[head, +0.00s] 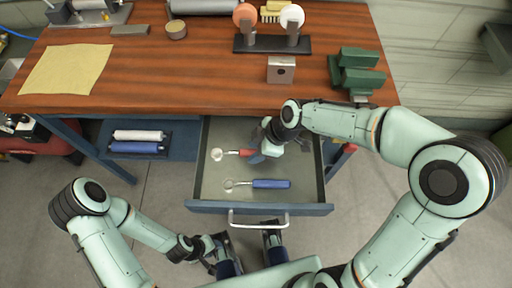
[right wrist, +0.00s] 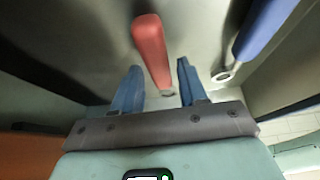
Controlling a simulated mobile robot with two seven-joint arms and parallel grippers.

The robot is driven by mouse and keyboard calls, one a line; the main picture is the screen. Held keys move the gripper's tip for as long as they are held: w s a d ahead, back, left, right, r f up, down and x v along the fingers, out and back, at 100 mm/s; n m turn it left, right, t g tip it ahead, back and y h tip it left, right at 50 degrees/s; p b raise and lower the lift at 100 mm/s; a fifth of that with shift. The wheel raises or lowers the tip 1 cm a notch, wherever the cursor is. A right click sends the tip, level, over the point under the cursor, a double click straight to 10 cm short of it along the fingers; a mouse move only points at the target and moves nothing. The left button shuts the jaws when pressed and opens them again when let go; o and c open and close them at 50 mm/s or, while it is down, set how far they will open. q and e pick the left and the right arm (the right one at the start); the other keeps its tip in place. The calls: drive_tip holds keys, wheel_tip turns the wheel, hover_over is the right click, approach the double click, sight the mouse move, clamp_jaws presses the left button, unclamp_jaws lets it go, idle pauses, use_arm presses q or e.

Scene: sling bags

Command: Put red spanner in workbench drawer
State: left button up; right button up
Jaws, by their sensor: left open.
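The workbench drawer (head: 208,185) is pulled open below the bench top. The red spanner (head: 232,153) lies inside it, its metal ring end to the left and its handle partly covered by my right gripper. My right gripper (head: 257,155) is over the drawer. In the right wrist view its two blue fingers (right wrist: 157,82) are spread apart, with the red handle (right wrist: 150,45) showing between and beyond them. Gaps show on both sides of the handle. My left gripper (head: 222,262) is open and empty, low in front of the drawer.
A blue-handled spanner (head: 270,184) lies in the drawer nearer its front; it also shows in the right wrist view (right wrist: 265,25). The drawer handle (head: 258,222) sticks out in front.

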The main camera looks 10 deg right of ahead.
drive_tip(key=shift+r, duration=0.15)
drive_tip(key=shift+r, duration=0.25)
drive_tip(key=p+v, duration=0.2)
drive_tip(key=v, duration=0.9)
drive_tip(key=shift+s+d+r, duration=0.15)
drive_tip(key=shift+d+r, duration=0.05)
drive_tip(key=shift+r, duration=0.05)
